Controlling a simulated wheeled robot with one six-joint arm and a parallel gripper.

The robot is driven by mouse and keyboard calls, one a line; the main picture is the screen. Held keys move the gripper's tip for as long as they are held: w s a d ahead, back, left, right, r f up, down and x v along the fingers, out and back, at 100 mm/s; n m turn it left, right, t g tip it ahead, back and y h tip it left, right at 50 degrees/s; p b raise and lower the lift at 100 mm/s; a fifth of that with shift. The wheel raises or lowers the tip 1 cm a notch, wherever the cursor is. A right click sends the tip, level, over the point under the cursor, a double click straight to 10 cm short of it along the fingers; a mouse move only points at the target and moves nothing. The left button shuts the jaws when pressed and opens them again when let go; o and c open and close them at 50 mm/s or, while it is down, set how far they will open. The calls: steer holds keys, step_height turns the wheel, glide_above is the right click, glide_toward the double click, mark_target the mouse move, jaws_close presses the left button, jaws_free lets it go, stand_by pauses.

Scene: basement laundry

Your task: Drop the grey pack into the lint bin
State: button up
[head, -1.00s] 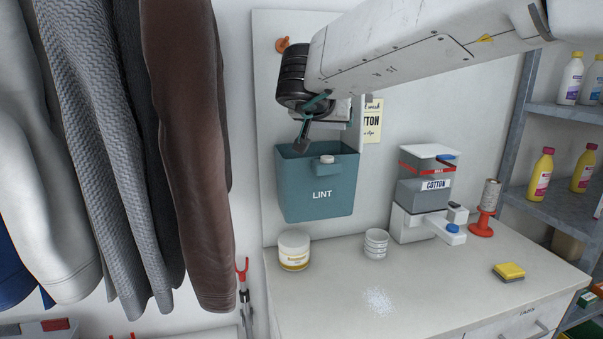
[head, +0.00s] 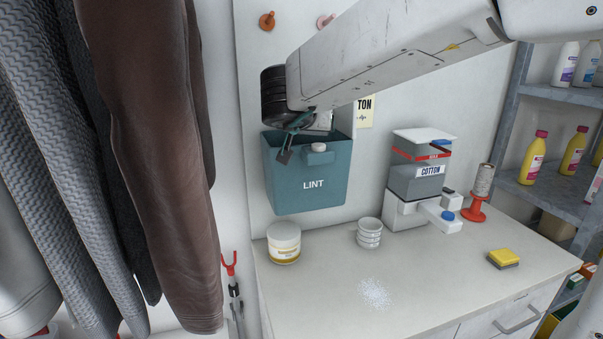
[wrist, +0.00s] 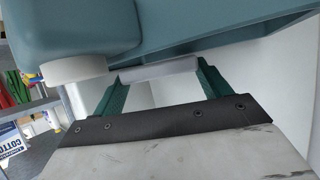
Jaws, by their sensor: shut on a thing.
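The lint bin (head: 290,197) is a teal, open-topped box labelled LINT, mounted on the wall panel. My gripper (head: 284,155) is at the bin's upper left, its fingers overlapping the upper part of the bin in the head view. In the wrist view, the green fingers of my gripper (wrist: 158,78) are shut on the grey pack (wrist: 157,70), seen as a pale grey strip between the tips. The teal bin (wrist: 190,25) fills the top of that view, close to the fingers. The pack is not clear in the head view. I cannot tell whether the fingertips are inside the rim.
A white knob (head: 319,147) sticks out from the bin's front. Below, the counter (head: 330,290) holds a tub (head: 284,243), stacked white bowls (head: 369,233), a COTTON dispenser (head: 415,185) and a yellow sponge (head: 503,258). Garments (head: 150,170) hang at left.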

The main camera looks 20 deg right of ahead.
mark_target(303, 149)
steer(key=shift+f, duration=0.15)
steer(key=o, duration=1)
steer(key=shift+s, duration=0.1)
steer(key=v, duration=0.7)
steer(key=shift+s+a, duration=0.1)
steer(key=shift+s, duration=0.15)
